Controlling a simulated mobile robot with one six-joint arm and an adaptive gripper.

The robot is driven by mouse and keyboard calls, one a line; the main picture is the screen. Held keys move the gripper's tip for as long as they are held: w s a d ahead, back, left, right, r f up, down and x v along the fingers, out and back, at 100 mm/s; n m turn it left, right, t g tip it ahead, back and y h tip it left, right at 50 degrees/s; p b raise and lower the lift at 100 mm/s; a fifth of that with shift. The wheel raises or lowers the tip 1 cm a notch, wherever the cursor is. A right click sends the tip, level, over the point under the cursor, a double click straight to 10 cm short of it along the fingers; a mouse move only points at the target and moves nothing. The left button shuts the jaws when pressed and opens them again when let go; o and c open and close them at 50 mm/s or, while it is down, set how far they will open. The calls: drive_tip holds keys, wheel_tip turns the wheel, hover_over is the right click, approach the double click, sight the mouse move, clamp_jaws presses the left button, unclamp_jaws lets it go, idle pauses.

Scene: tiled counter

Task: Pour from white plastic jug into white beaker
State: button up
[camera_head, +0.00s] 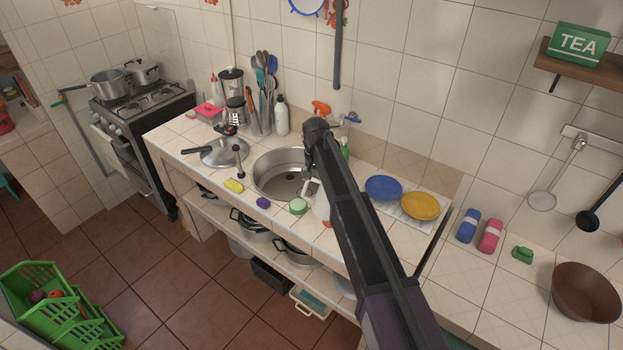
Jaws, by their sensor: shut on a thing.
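My dark arm reaches from the bottom right up toward the sink and covers the middle of the counter. A white object (320,206) shows in part at the left edge of my arm, near the sink's front right rim. It could be the white plastic jug or the white beaker; I cannot tell which. No other clear sight of a jug or beaker, and no pouring stream, is visible.
The round steel sink (265,181) lies left of my arm. A green round item (298,206), a purple sponge (263,203) and a yellow sponge (233,186) lie along the front edge. A blue plate (383,188) and a yellow plate (420,206) are to the right.

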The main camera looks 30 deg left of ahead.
drive_tip(key=shift+w+d+r+y, duration=0.2)
drive_tip(key=shift+d, duration=0.4)
drive_tip(key=shift+w+d+r+y, duration=0.15)
drive_tip(key=shift+w+d+y, duration=0.05)
drive_tip(key=shift+d, duration=0.35)
drive_tip(key=shift+w+d+r+g+y+p, duration=0.1)
drive_tip(key=shift+d+r+g+y+p, duration=0.35)
drive_tip(key=shift+y, duration=0.35)
drive_tip(key=y+b, duration=0.1)
drive_tip(key=d+g+y, duration=0.1)
drive_tip(key=shift+w+d+y+b, duration=0.15)
drive_tip(key=shift+w+y+b, duration=0.15)
drive_tip(key=shift+y+b, duration=0.1)
drive_tip(key=shift+r, duration=0.2)
drive_tip(key=shift+r+y, duration=0.1)
drive_tip(key=shift+y, duration=0.3)
drive_tip(key=shift+w+d+f+g+y+b, duration=0.1)
drive_tip(key=shift+d+f+g+y+b, duration=0.3)
drive_tip(key=shift+b, duration=0.45)
drive_tip(key=shift+c, duration=0.2)
idle(3.8)
